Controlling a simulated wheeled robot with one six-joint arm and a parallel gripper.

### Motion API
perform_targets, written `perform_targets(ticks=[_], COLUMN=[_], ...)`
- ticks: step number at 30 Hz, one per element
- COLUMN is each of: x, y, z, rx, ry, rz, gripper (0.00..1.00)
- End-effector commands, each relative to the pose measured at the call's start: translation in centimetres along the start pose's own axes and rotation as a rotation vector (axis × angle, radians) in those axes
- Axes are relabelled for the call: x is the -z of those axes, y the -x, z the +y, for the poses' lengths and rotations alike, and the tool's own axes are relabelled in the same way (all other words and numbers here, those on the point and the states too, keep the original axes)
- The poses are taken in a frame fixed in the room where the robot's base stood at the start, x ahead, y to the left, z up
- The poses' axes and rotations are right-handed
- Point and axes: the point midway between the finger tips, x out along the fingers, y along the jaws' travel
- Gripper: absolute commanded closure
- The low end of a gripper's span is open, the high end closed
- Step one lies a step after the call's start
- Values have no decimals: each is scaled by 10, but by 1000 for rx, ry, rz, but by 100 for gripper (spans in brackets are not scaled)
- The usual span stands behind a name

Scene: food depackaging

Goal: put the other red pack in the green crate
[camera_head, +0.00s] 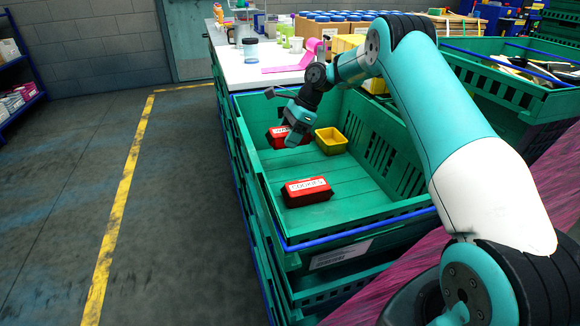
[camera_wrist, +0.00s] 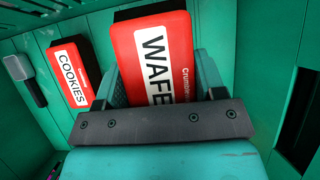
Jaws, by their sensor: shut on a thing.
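My gripper (camera_head: 292,139) reaches down into the back of the green crate (camera_head: 345,233). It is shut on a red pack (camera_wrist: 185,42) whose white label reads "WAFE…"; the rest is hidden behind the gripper. In the head view, this red pack (camera_head: 277,141) is partly covered by the gripper, and I cannot tell if it touches the crate floor. A second red pack (camera_head: 307,191) lies flat near the crate's front, its label seeming to read "COOKIES". A red COOKIES pack (camera_wrist: 70,71) shows left of the held one in the wrist view.
A yellow tub (camera_head: 331,141) stands in the crate, right of my gripper. Bare crate floor lies between the tub and the front pack. A white table (camera_head: 246,70) with several items stands behind. Another green crate (camera_head: 490,75) is at right.

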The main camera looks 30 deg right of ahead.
Motion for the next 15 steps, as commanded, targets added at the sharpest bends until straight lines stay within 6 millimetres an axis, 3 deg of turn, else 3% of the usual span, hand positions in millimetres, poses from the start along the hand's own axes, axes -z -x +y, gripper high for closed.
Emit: perform_targets(ticks=[3, 11, 15], x=[13, 24, 36], y=[-22, -39, -58], z=[0, 0, 0], rx=[0, 0, -2], ry=[-1, -1, -2], rz=[0, 0, -1], gripper=[70, 70, 70])
